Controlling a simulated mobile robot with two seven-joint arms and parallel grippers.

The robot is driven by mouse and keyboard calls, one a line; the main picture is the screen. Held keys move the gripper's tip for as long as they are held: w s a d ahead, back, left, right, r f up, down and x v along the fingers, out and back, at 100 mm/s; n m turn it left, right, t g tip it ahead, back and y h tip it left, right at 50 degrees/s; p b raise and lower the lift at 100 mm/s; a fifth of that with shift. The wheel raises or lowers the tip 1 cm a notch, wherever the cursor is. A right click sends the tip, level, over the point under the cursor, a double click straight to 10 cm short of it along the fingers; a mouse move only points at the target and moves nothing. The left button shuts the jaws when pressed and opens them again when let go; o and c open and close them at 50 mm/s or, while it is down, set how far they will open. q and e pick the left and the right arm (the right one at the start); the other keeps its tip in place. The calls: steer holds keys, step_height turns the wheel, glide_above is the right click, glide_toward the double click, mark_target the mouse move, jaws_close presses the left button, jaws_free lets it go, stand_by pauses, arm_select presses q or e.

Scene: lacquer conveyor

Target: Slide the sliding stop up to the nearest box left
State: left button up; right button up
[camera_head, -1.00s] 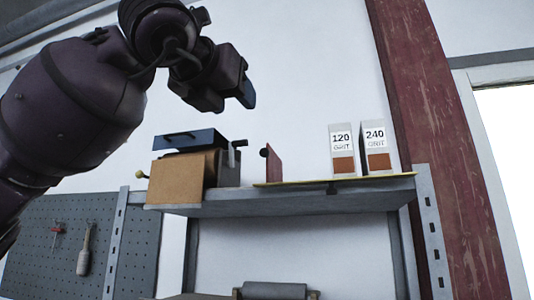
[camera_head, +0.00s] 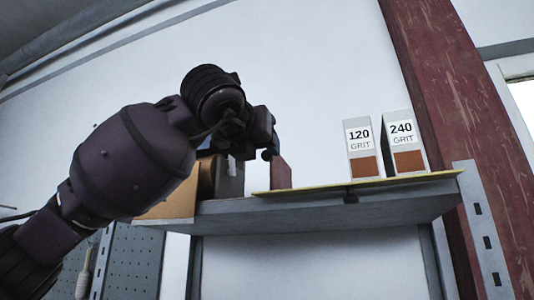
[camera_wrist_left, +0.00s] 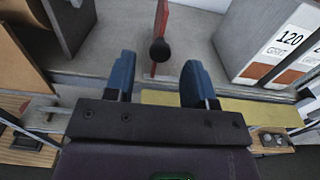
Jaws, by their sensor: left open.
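The sliding stop is an upright red plate (camera_head: 281,173) with a black knob, standing on the shelf left of the grit boxes. In the left wrist view the red plate (camera_wrist_left: 161,20) and its black knob (camera_wrist_left: 160,50) show ahead of the fingers. The nearest box is the 120 grit box (camera_head: 363,148), white with a brown patch; it also shows in the wrist view (camera_wrist_left: 274,48). The 240 grit box (camera_head: 404,142) stands to its right. My left gripper (camera_wrist_left: 159,82) is open and empty, its blue fingertips either side of the knob's line, not visibly touching it. My right gripper is out of view.
A yellow strip (camera_head: 318,187) runs along the front edge of the shelf (camera_head: 330,212). A cardboard box (camera_head: 172,205) and a dark grey block (camera_head: 230,178) stand left of the stop. Bare shelf lies between the stop and the 120 grit box.

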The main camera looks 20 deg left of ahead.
mark_target(266, 154)
arm_select(q)
steer(key=shift+w+d, duration=0.1)
steer(key=shift+w, duration=2)
jaws_close()
